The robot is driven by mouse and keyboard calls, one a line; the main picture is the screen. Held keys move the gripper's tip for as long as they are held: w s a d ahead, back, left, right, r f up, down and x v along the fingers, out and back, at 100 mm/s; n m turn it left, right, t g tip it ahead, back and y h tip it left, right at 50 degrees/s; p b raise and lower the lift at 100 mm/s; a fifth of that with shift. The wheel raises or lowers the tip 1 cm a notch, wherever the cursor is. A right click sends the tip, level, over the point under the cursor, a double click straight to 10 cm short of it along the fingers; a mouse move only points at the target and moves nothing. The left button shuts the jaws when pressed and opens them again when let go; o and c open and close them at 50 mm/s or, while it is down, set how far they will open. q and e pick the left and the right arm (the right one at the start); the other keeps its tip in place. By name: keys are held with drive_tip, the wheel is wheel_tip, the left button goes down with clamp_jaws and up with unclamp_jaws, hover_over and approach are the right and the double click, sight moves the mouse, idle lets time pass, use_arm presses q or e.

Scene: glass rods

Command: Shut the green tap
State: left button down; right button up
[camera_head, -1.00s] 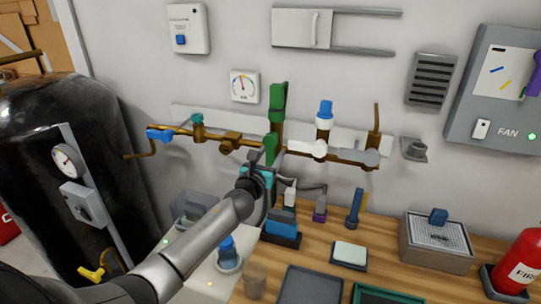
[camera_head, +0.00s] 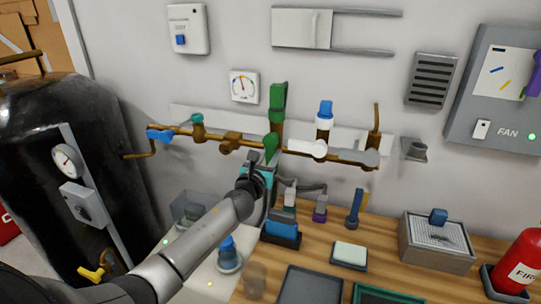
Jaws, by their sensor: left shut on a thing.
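The green tap's lever (camera_head: 271,146) hangs down from the brown pipe on the wall, slightly tilted. A taller green piece (camera_head: 278,97) stands upright above it on the same pipe. My left gripper (camera_head: 265,165) comes up from below and is shut on the lower end of the green lever. Its fingertips are small and partly hidden by the wrist. My right gripper is not in view.
On the same pipe are a blue lever (camera_head: 160,135), a teal knob (camera_head: 198,124) and a white lever (camera_head: 308,148). Below is a wooden bench (camera_head: 385,215) with trays and tools. A black tank (camera_head: 75,130) stands at left.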

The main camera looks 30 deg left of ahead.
use_arm(q)
drive_tip(key=shift+a, duration=0.1)
idle(0.7)
drive_tip(key=a+m+p, duration=0.1)
drive_tip(key=m, duration=0.2)
drive_tip(key=a+r+m+p, duration=0.1)
drive_tip(key=m+p, duration=0.1)
drive_tip(key=m, duration=0.1)
drive_tip(key=a+m+p, duration=0.1)
drive_tip(key=m, duration=0.2)
drive_tip(key=shift+s+r+p, duration=0.3)
drive_tip(key=shift+s+r, duration=0.05)
drive_tip(key=shift+s, duration=0.05)
drive_tip(key=shift+s+a+r+m+p, duration=0.15)
drive_tip(key=shift+r+m+p, duration=0.3)
drive_tip(key=shift+m+p, duration=0.85)
drive_tip(key=shift+w+a+r+m+p, duration=0.15)
drive_tip(key=shift+r+m+p, duration=0.35)
drive_tip(key=shift+m+p, duration=0.85)
drive_tip(key=shift+s+a+r+m+p, duration=0.2)
drive_tip(key=shift+r+m+p, duration=0.4)
drive_tip(key=shift+m, duration=1.25)
drive_tip(key=shift+f, duration=0.15)
drive_tip(key=c, duration=0.6)
unclamp_jaws()
